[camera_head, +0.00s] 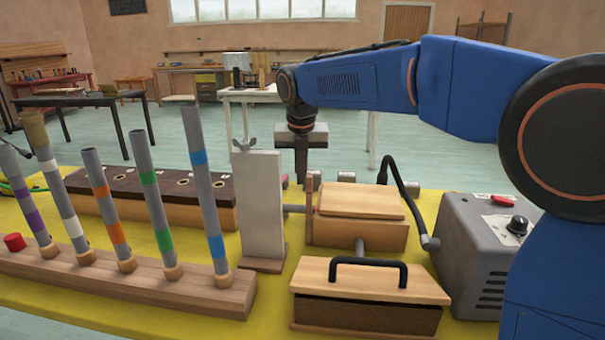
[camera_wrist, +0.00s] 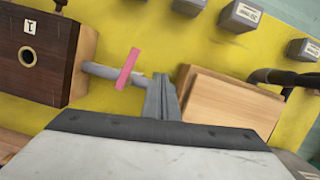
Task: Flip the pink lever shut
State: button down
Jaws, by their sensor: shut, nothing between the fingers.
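The pink lever (camera_wrist: 128,68) sits on a grey pipe (camera_wrist: 98,69) in the wrist view. It lies crosswise to the pipe, between a dark wooden block and a light wooden box. In the head view only a small pink bit (camera_head: 285,180) shows beside the white upright board. My gripper (camera_wrist: 162,82) is shut and empty, pointing down just right of the lever in the wrist view, with a small gap between them. In the head view my gripper (camera_head: 301,178) is behind the white board and the wooden box, and its tips are partly hidden.
The dark block (camera_wrist: 35,55) is left of the lever and the light wooden box (camera_wrist: 225,105) right. The white board (camera_head: 259,200) stands in front. A row of tilted tubes on a wooden base (camera_head: 120,282) and a grey machine (camera_head: 470,245) flank the yellow table.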

jog(key=d+r, duration=0.3)
jog(key=r, duration=0.6)
jog(key=shift+s+r, duration=0.4)
jog(key=shift+s, duration=0.05)
jog(key=shift+s, duration=0.1)
